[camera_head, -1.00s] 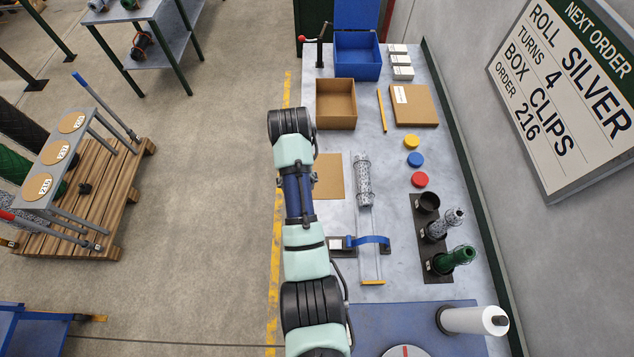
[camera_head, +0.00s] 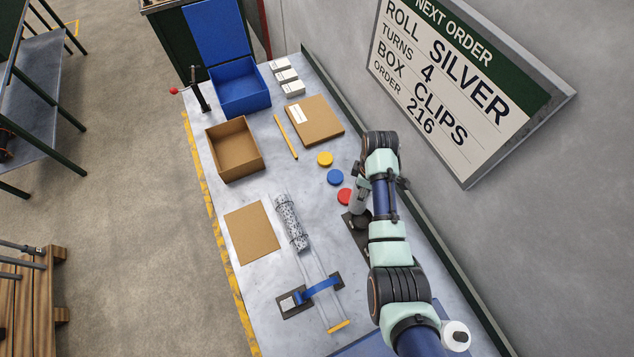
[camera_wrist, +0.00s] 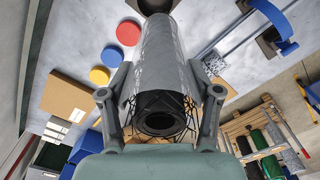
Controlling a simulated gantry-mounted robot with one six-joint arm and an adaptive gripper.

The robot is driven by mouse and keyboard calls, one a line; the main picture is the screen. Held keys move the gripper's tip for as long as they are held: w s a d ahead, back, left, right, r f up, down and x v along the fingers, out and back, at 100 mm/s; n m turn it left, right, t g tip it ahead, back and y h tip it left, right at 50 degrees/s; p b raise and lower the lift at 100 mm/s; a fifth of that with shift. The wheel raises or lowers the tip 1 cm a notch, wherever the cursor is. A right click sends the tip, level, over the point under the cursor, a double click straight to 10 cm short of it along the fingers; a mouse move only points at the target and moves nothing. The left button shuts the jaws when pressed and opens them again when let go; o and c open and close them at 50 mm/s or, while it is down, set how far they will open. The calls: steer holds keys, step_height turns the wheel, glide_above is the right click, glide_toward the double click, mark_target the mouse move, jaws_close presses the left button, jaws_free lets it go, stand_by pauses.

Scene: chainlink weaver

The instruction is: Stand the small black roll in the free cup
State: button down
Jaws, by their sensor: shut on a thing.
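The small black roll (camera_wrist: 160,105) is between the fingers of my gripper (camera_wrist: 161,75) in the wrist view. It has black mesh at its near end and a grey sleeve around it. Its far end points at the table, over a dark round cup (camera_wrist: 152,5); I cannot tell whether it is inside. In the head view the roll (camera_head: 357,200) hangs roughly upright below my gripper (camera_head: 362,186), above the black cup holder (camera_head: 351,222). My arm hides most of the holder and the other cups.
Red (camera_head: 345,196), blue (camera_head: 335,177) and yellow (camera_head: 325,159) discs lie beside the holder. The wall is close on the right.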

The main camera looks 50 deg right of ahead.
step_height(320, 180, down, 9)
steer(key=s+d+b, duration=0.2)
steer(key=b, duration=0.6)
steer(key=shift+s, duration=0.25)
steer(key=shift+r, duration=0.15)
steer(key=shift+c, duration=0.8)
jaws_free()
step_height(320, 180, up, 8)
steer(key=shift+f, duration=0.25)
